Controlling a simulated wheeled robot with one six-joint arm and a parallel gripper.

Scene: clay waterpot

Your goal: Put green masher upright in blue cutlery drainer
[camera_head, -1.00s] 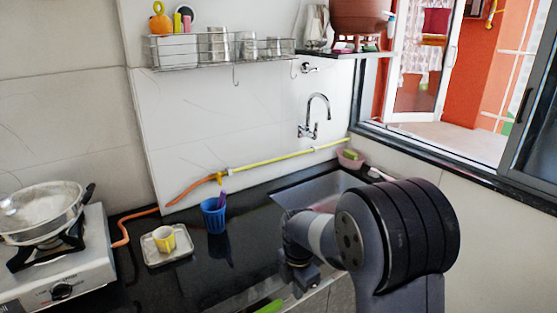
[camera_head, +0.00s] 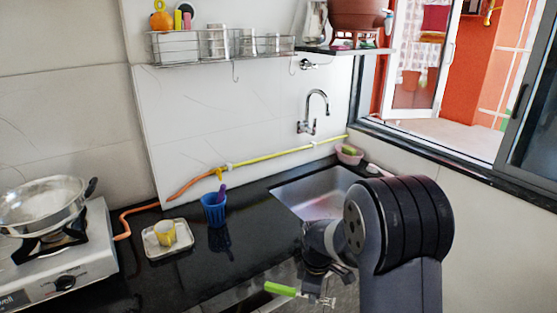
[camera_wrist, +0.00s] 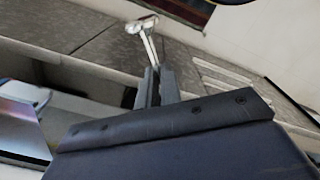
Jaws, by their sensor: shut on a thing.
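The green masher (camera_head: 280,289) is in my gripper (camera_head: 312,284), over the counter's front edge in the head view. Its green handle points left and lies nearly level. In the wrist view, its metal shank and end (camera_wrist: 145,30) stick out beyond my gripper (camera_wrist: 154,72), which is shut on it. The green handle does not show in the wrist view. The blue cutlery drainer (camera_head: 214,213) stands on the black counter, to the left of and beyond my gripper, apart from the masher.
A tray (camera_head: 153,247) with a yellow cup (camera_head: 165,233) is left of the drainer. A stove with a metal pan (camera_head: 45,203) is at far left. The sink (camera_head: 315,193) and tap (camera_head: 313,110) are behind my arm. Counter before the drainer is clear.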

